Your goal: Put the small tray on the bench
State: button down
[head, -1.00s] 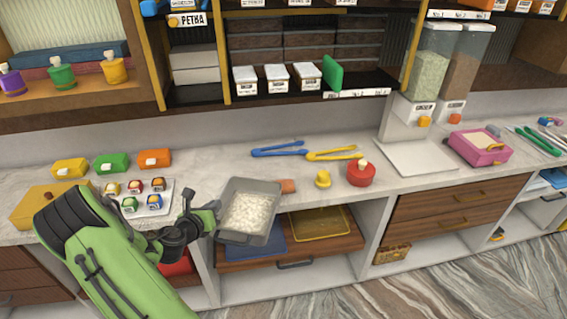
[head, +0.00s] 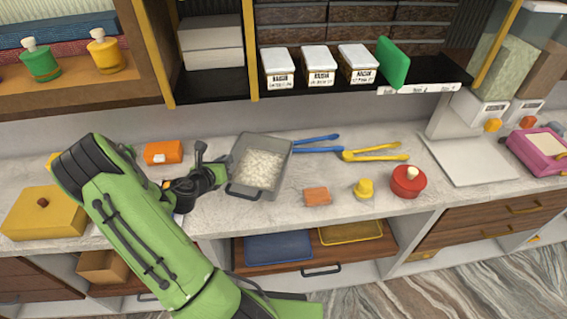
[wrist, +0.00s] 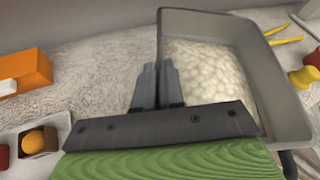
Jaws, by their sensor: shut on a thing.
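The small tray is a grey rectangular tray (head: 281,165) filled with pale whitish pieces. My gripper (head: 222,168) is shut on its left rim. In the wrist view the fingers of my gripper (wrist: 160,85) close over the near left wall of the tray (wrist: 262,60). The tray is over the pale stone bench top (head: 330,175), left of the blue tongs. I cannot tell whether its bottom touches the bench. My arm hides part of the bench to the left.
Blue tongs (head: 315,142) and yellow tongs (head: 375,155) lie behind right. An orange block (head: 316,196), a yellow knobbed piece (head: 364,188) and a red pot (head: 408,183) stand to the right. An orange box (head: 163,152) is at left. Shelves with white-lidded tubs (head: 318,66) overhang behind.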

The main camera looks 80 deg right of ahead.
jog(key=shift+s+a+f, duration=0.1)
jog(key=shift+f, duration=0.1)
notch_tip(320, 180, down, 10)
jog(key=shift+r+b, duration=0.25)
jog(key=shift+b, duration=0.65)
jog(key=c, duration=1.2)
grip_release()
jog(key=shift+f, duration=0.1)
jog(key=shift+c, duration=0.2)
jog(key=v, duration=1.2)
